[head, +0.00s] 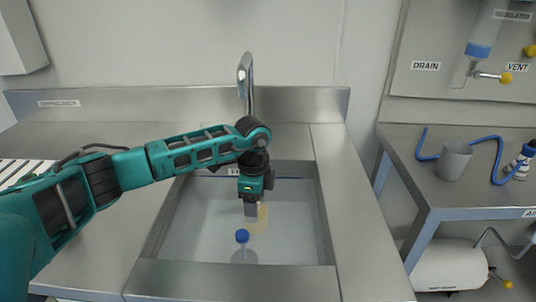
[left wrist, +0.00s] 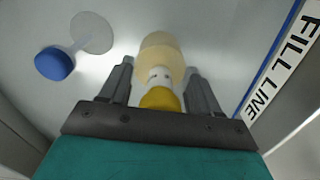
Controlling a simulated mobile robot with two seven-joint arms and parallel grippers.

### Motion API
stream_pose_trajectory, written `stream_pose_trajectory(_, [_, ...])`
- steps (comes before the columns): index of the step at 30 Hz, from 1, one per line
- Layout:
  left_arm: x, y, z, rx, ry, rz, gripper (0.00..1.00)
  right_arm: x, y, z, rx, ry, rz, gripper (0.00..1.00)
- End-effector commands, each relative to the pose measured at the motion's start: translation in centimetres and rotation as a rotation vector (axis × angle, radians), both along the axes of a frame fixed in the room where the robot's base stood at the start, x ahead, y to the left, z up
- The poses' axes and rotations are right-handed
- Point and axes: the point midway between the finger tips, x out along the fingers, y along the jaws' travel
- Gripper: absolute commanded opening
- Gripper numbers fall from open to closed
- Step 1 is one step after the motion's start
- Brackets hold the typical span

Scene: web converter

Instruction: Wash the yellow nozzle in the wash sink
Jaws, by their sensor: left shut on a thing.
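The wash sink (head: 185,235) is a steel basin let into the counter, under a tall curved tap (head: 245,80). My left gripper (head: 251,207) reaches down into the basin. In the left wrist view, its fingers (left wrist: 158,90) are shut on the yellow nozzle (left wrist: 160,98), which has a yellow end, a white ring and a pale amber, see-through part. In the head view the nozzle is mostly hidden by the gripper; an amber patch (head: 262,217) shows beside the fingers. I cannot tell whether it touches the sink floor. My right gripper is out of view.
A FILL LINE label (left wrist: 285,60) marks the wall. A side table at right holds a grey cup (head: 453,160) and blue tubing (head: 497,165).

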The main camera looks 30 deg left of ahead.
Motion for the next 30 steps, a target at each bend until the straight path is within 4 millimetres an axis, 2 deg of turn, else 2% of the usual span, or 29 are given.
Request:
stream_pose_trajectory(6, [-0.1, 0.2, 0.0, -0.002, -0.002, -0.001, 0.29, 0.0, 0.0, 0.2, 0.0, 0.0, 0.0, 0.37])
stream_pose_trajectory(30, [2.8, -5.8, 0.0, -0.001, 0.0, 0.001, 0.29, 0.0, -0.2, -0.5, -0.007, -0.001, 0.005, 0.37])
